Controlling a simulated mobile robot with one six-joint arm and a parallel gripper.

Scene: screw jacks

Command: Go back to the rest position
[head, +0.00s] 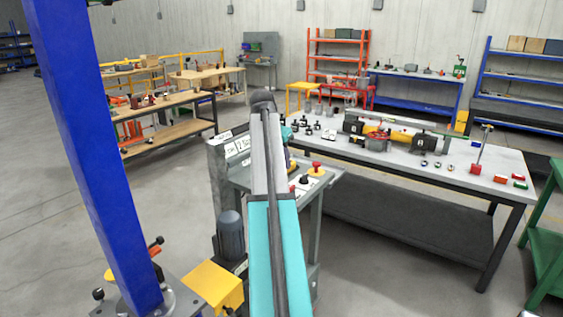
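My arm, with a teal lower part and a grey upper link, rises through the middle of the head view and ends at a dark rounded joint. I cannot make out my gripper or its fingers; they seem hidden behind the arm. Behind the arm stands a grey machine stand (226,180) with white labels. Its top carries a red knob on a yellow base (316,170) and a dark knob (303,181). I cannot see whether anything is held.
A long workbench (500,192) with jacks and small parts stands at the right, a green stand (545,250) at the right edge. Wooden benches (170,102) are at the left, orange shelving (338,50) at the back. Floor (60,210) at the left is clear.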

